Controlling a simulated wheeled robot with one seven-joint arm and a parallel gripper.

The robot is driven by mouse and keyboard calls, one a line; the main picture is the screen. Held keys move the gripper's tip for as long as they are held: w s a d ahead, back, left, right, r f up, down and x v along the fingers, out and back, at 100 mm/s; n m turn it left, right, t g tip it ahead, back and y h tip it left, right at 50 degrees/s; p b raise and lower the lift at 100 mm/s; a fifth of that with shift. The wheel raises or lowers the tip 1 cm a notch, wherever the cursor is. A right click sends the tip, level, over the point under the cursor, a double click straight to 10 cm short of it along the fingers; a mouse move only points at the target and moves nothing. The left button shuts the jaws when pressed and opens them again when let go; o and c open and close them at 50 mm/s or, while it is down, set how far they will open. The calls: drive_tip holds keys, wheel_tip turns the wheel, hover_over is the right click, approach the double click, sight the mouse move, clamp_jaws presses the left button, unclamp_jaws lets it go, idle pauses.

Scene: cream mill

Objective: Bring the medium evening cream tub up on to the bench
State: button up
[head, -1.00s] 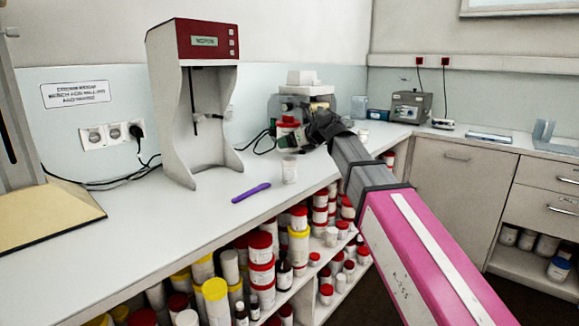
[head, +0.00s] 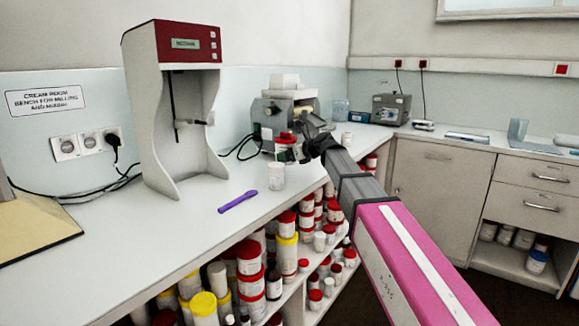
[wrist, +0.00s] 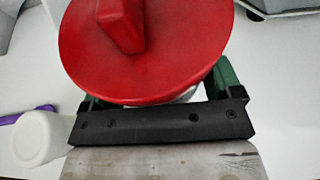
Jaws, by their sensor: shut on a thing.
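My gripper (head: 299,151) is shut on a red-lidded tub (head: 284,140) with a pale body, out over the bench (head: 190,232). In the wrist view the tub's red lid (wrist: 185,55), with a raised red piece on it, fills the upper middle between the green fingers. Its body is mostly hidden under the lid. I cannot read its label, nor tell whether its base touches the bench. A small white pot (head: 277,177) stands on the bench just in front of it; it also shows at the left in the wrist view (wrist: 42,138).
A purple spatula (head: 238,201) lies near the pot. A red-topped mixer stand (head: 185,45) is at the left, and a grey machine (head: 268,112) is close behind the tub. Shelves below the bench hold many red- and yellow-lidded tubs (head: 203,306). Bench front is mostly clear.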

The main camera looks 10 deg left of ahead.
sight(294, 163)
drive_tip(key=shift+w+d+f, duration=0.1)
drive_tip(key=shift+w+f, duration=0.1)
drive_tip(key=shift+f, duration=1.95)
drive_tip(key=o, duration=1)
drive_tip(key=shift+f, duration=0.1)
drive_tip(key=shift+c, duration=0.2)
drive_tip(key=v, duration=1.2)
drive_tip(key=shift+r, duration=0.25)
